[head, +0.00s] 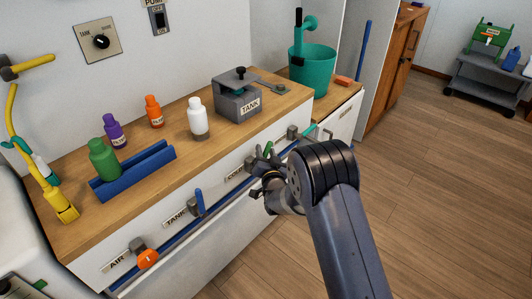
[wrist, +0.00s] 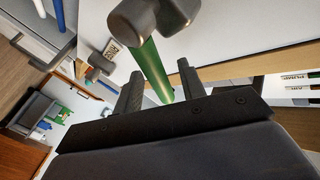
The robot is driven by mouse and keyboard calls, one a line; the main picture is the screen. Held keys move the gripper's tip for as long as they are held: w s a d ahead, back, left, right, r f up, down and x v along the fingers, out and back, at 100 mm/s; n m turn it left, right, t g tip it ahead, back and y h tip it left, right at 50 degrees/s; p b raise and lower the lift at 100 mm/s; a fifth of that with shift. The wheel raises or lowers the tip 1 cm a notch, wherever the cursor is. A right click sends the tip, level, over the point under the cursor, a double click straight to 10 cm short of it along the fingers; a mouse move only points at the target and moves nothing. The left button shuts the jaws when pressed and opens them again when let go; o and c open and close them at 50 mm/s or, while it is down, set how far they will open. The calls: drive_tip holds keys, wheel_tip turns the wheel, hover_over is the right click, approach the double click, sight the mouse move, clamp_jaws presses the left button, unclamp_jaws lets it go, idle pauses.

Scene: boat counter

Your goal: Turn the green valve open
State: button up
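The green valve has a grey hub and a straight green lever (wrist: 153,68). In the wrist view the hub is at the top, and the lever runs down from it between my fingers. My gripper (wrist: 160,88) is open, with one finger on each side of the lever's end. Gaps show on both sides, though contact deeper in is hidden. In the head view a bit of green lever (head: 268,149) shows at the counter front, just above my gripper (head: 259,178). My wrist hides much of the valve there.
Along the same counter front are an orange valve (head: 147,258), a blue valve (head: 199,202) and a teal-handled valve (head: 308,131). A blue rail runs below them. Bottles, a blue holder and a grey TANK box (head: 238,98) stand on top.

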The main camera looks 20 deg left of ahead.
drive_tip(key=shift+w, duration=0.1)
clamp_jaws()
idle(0.4)
